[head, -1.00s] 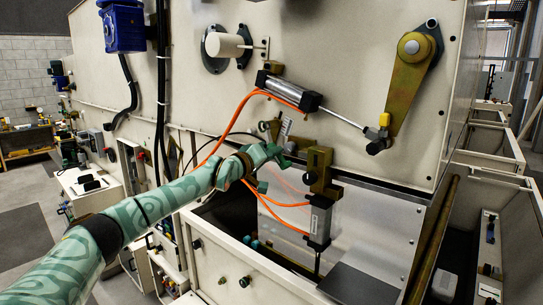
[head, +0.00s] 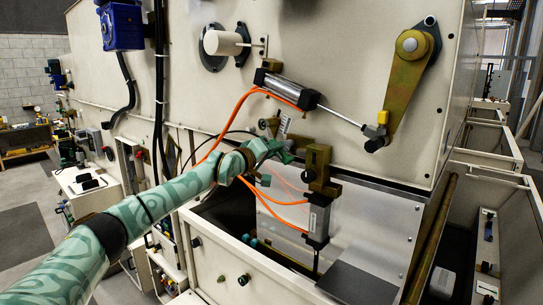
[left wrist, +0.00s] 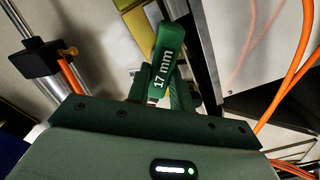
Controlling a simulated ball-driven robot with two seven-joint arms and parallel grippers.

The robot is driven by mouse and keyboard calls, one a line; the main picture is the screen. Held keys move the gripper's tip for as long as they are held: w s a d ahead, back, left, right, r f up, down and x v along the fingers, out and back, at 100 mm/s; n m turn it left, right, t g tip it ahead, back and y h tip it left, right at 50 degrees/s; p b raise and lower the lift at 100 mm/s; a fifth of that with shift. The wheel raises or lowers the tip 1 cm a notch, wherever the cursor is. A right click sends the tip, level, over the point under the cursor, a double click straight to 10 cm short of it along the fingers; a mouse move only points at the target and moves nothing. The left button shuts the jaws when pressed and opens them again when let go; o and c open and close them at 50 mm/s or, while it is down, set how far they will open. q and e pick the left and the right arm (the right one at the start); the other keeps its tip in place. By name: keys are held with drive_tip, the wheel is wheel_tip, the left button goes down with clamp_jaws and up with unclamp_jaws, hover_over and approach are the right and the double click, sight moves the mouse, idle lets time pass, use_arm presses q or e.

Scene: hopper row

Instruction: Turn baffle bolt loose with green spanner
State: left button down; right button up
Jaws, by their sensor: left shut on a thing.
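The green spanner (left wrist: 167,55), marked "17 mm", points away from my left gripper (left wrist: 168,97) in the left wrist view. The gripper is shut on its handle. In the head view my left gripper (head: 283,152) is at the machine front, just left of a brass-coloured block (head: 318,165). The spanner cannot be told apart from the green gripper there. I cannot pick out the baffle bolt in either view. My right gripper is not in view.
A pneumatic cylinder (head: 288,90) with a rod runs to a brass lever (head: 407,75) above the gripper. Orange hoses (head: 228,125) loop close around my left wrist. A lower cylinder (head: 319,218) hangs beside a clear panel over an open bin.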

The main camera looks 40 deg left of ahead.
use_arm(q)
drive_tip(key=shift+d+r+n+b, duration=0.5)
drive_tip(key=shift+r+n+b, duration=0.15)
drive_tip(key=shift+r+n, duration=0.35)
drive_tip(key=shift+f, duration=0.1)
drive_tip(key=r+n, duration=0.1)
drive_tip(key=d+r+n+b, duration=0.1)
drive_tip(key=n, duration=0.1)
drive_tip(key=shift+s+r+n, duration=0.1)
drive_tip(key=shift+r+n, duration=0.2)
drive_tip(key=shift+r, duration=0.05)
drive_tip(key=shift+r+n, duration=1.4)
drive_tip(key=shift+n, duration=0.4)
